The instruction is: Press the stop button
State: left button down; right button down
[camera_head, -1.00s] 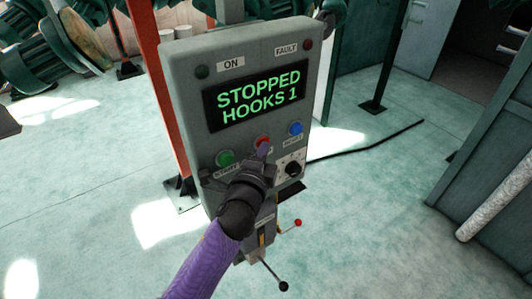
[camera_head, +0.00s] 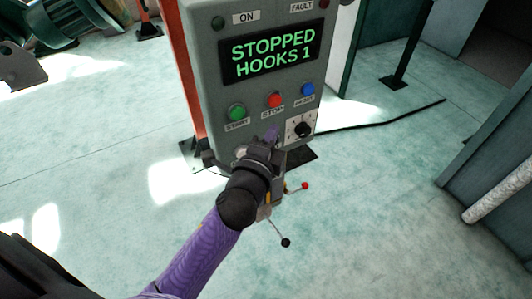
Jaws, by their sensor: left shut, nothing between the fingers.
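The grey control box (camera_head: 207,60) stands upright with a display (camera_head: 272,54) that reads "STOPPED HOOKS 1" in green. The red stop button (camera_head: 275,99) is in the middle of the button row, above its "STOP" label. The green start button (camera_head: 237,112) is to its left and the blue reset button (camera_head: 307,89) to its right. My left gripper (camera_head: 271,133) is shut and empty, just below the stop button and its label in the picture, apart from the button. My right gripper is not in view.
A black rotary knob (camera_head: 303,129) sits right of my left gripper. Levers with a red knob (camera_head: 305,185) and a black knob (camera_head: 286,242) stick out below the box. A black cable (camera_head: 400,113) runs over the floor at right. Open floor lies in front.

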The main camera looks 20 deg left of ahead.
pick_arm(q)
jog(key=s, duration=0.5)
jog(key=shift+d+r, duration=0.1)
jog(key=shift+d, duration=0.3)
